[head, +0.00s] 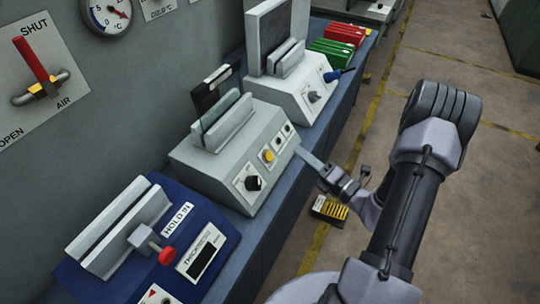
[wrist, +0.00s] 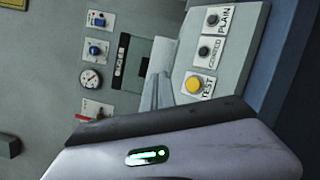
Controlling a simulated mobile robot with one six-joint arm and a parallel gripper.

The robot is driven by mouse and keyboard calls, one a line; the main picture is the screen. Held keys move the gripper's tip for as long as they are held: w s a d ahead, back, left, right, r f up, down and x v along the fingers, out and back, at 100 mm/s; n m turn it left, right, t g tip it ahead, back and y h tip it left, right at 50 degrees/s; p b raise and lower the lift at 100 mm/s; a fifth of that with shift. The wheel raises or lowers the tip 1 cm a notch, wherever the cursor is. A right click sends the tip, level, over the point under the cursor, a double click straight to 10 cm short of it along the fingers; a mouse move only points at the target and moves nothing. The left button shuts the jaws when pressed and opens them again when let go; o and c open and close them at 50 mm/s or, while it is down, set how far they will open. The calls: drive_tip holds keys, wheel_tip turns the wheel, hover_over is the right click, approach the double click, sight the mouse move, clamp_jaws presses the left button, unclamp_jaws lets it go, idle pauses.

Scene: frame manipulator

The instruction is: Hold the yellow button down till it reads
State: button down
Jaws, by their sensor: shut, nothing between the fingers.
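The yellow button (head: 268,156) is on the sloped front panel of the pale grey middle machine (head: 190,160). In the wrist view the yellow button (wrist: 193,84) sits beside a label reading TEST. My gripper (head: 299,150) is shut and empty. In the head view its tip is by the right edge of that machine's panel, to the right of the button with a gap between them. A pale housing with a green light fills the bottom of the wrist view. No display reading is legible.
A black knob (head: 254,183) and small dark buttons share the panel. A dark-framed pane (head: 215,88) stands in the machine's slot. A blue machine (head: 75,280) with a red knob (head: 167,256) is nearer. Another grey machine (head: 296,97) stands behind. Open floor lies right.

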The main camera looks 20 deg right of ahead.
drive_tip(key=w+a+f+b, duration=0.3)
drive_tip(key=w+a+f, duration=0.1)
drive_tip(key=w+f, duration=0.1)
drive_tip(key=shift+w+a+b, duration=0.15)
drive_tip(key=shift+w+b, duration=0.05)
drive_tip(key=shift+b, duration=0.2)
drive_tip(key=shift+f, duration=0.1)
idle(1.7)
drive_tip(key=shift+w+a+f, duration=0.2)
drive_tip(key=shift+w+f, duration=0.05)
drive_tip(key=shift+w, duration=0.05)
drive_tip(key=shift+w+a+f, duration=0.2)
drive_tip(key=shift+w+f, duration=0.05)
idle(2.0)
idle(0.3)
drive_tip(key=shift+s+d+r, duration=0.4)
drive_tip(key=shift+s+r, duration=0.1)
drive_tip(key=shift+s, duration=0.05)
drive_tip(key=s+d+r+p, duration=0.2)
drive_tip(key=s+r, duration=0.1)
drive_tip(key=shift+d+p, duration=0.25)
drive_tip(key=shift+p, duration=0.1)
